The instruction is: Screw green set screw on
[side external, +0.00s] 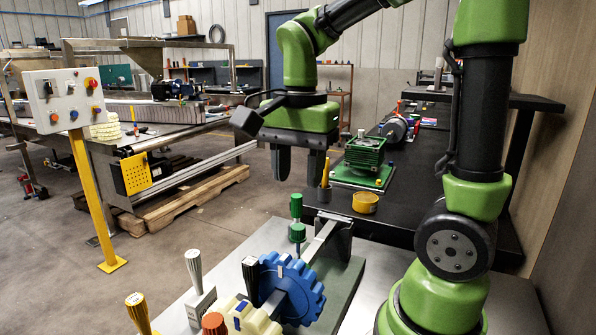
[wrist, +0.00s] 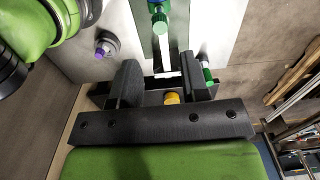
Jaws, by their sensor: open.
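A green screw-like part (side external: 296,207) stands upright near the far end of the conveyor frame (side external: 325,238), with a round green knob (side external: 297,232) just below it in the picture. The wrist view shows one green part (wrist: 159,20) at the top and another (wrist: 207,75) right of the fingers; I cannot tell which is the set screw. My gripper (side external: 299,165) is open, pointing down, with nothing visible between its fingers. In the side view it hangs above the green part, apart from it. The wrist view also shows its spread fingers (wrist: 160,80).
A blue gear (side external: 290,287) sits on the frame. Grey-handled (side external: 193,266) and yellow-handled (side external: 137,306) parts stand at the front left. A yellow round container (side external: 365,202) and a green finned block (side external: 365,152) sit on the black bench (side external: 425,190) behind.

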